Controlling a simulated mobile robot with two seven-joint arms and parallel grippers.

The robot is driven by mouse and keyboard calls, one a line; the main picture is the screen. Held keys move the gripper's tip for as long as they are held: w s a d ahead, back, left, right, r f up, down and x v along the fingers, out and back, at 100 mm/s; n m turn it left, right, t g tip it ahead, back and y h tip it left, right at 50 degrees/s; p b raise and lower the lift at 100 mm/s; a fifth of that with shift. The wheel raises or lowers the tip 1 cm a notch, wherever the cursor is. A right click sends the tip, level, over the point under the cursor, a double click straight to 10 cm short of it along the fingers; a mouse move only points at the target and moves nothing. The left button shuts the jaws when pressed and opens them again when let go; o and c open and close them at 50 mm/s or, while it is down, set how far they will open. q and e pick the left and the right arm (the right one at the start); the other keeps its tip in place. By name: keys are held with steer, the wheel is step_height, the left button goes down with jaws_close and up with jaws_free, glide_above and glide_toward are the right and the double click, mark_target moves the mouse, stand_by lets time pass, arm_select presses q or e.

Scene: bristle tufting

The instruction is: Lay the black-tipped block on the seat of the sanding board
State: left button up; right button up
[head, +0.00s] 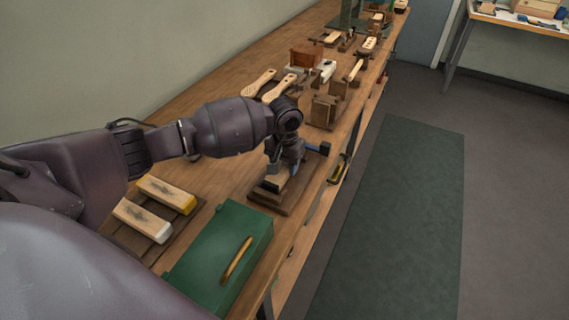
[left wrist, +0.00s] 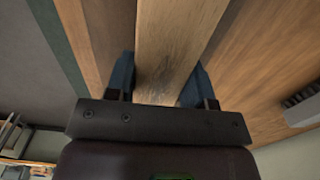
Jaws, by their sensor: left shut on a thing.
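My left gripper (head: 282,168) points down over the sanding board (head: 291,206), a dark brown wooden board near the bench's front edge. It is shut on the black-tipped block (head: 279,178), whose dark end shows at the lower left of the fingers. In the left wrist view the pale wooden block (left wrist: 178,45) runs lengthwise between the two blue fingers (left wrist: 160,85). The block is low over the board; whether it touches the seat I cannot tell, as the gripper hides part of both. My right gripper is not in view.
A white-tipped block (head: 143,220) and a yellow-tipped block (head: 166,194) lie on a dark rack at left. A green case (head: 218,255) with a yellow handle is close in front of the board. Brushes (head: 260,82) and wooden fixtures (head: 325,110) stand farther along the bench.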

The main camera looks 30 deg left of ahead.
arm_select(q)
steer(key=shift+f, duration=0.15)
steer(key=shift+f, duration=0.2)
steer(key=o, duration=0.7)
steer(key=shift+c, duration=0.2)
steer(key=o, duration=0.4)
steer(key=o, duration=0.4)
